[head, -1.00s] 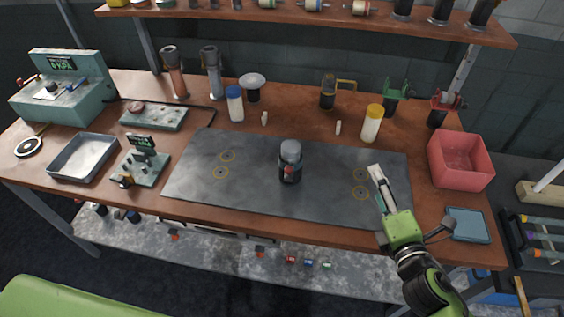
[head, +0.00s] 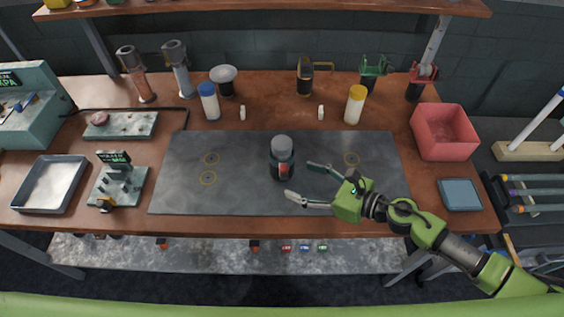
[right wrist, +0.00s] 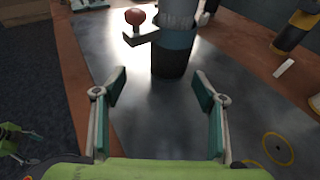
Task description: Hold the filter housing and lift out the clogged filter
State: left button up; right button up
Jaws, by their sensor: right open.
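The filter housing (head: 282,162), a dark upright cylinder with a grey top and a red knob on its side, stands on the grey mat (head: 230,190). In the right wrist view the housing (right wrist: 174,45) is ahead of the fingers, with the knob to its left. My right gripper (head: 300,181) is open and empty just right of the housing, its fingers pointing at it and apart from it. I cannot make out a filter inside the housing. A small green and dark part at the left edge of the right wrist view looks like my left gripper (right wrist: 22,138).
White bottles with blue (head: 209,103) and yellow (head: 355,105) caps stand behind the mat. A red bin (head: 445,153) and a blue tray (head: 460,195) are at right. A metal tray (head: 50,187) and gauge blocks are at left. The mat around the housing is clear.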

aim_at(277, 176)
jog(key=shift+x, duration=3.15)
jog(key=c, duration=0.9)
jog(key=shift+o, duration=0.2)
